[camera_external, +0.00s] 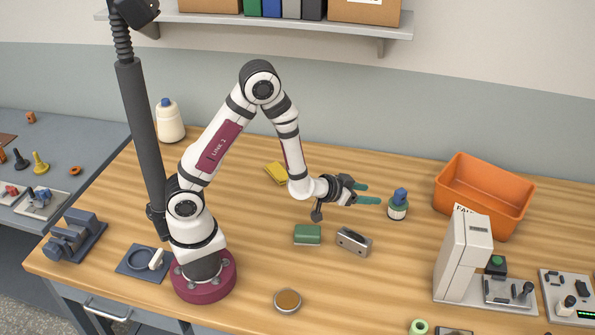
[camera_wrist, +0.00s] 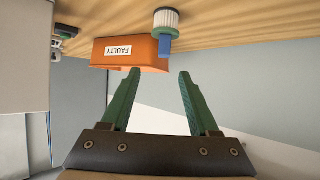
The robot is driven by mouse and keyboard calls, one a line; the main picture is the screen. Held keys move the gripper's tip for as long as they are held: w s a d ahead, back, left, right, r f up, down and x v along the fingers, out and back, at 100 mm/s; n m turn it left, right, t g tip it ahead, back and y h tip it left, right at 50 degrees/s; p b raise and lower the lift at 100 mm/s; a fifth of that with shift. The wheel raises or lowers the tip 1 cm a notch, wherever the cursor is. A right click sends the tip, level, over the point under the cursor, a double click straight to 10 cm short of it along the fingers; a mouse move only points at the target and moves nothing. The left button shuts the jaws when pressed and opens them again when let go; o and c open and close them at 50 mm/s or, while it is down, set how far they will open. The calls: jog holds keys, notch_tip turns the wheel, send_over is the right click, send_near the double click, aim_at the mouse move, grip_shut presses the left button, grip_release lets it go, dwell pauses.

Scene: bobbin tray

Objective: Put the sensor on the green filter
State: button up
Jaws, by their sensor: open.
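A short white pleated filter with a green end ring (camera_external: 398,212) stands upright on the table right of centre. A blue piece (camera_external: 400,195), apparently the sensor, sits on top of it. In the upside-down wrist view, the filter (camera_wrist: 167,17) is at the top, with the blue piece (camera_wrist: 165,46) extending from its green end. My gripper (camera_external: 369,194) points right towards them, its green fingers parted. In the wrist view my gripper (camera_wrist: 160,73) has nothing between its fingers, and the blue piece lies beyond the tips, apart from them.
An orange bin (camera_external: 484,197) marked FAULTY stands behind right. A grey metal block (camera_external: 353,242) and green block (camera_external: 307,234) lie in front of my gripper; a yellow block (camera_external: 276,172) lies behind the arm. A tall white machine (camera_external: 463,257) stands front right.

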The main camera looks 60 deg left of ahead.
jog(key=s+a+r+m+g, duration=0.1)
jog(key=s+a+r+g, duration=0.2)
jog(key=s, duration=0.7)
jog(key=s+a+r+m+g+y, duration=0.1)
jog(key=s+a+r+m+g, duration=0.1)
jog(key=s, duration=0.9)
jog(key=s+a+r+m+g+y, duration=0.1)
jog(key=s+a+r+g, duration=0.3)
jog(key=s, duration=0.6)
jog(key=a+g, duration=0.2)
jog(key=g, duration=0.1)
jog(key=shift+s+a+r+m, duration=0.25)
jog(key=shift+s+m, duration=0.1)
jog(key=shift+m, duration=0.05)
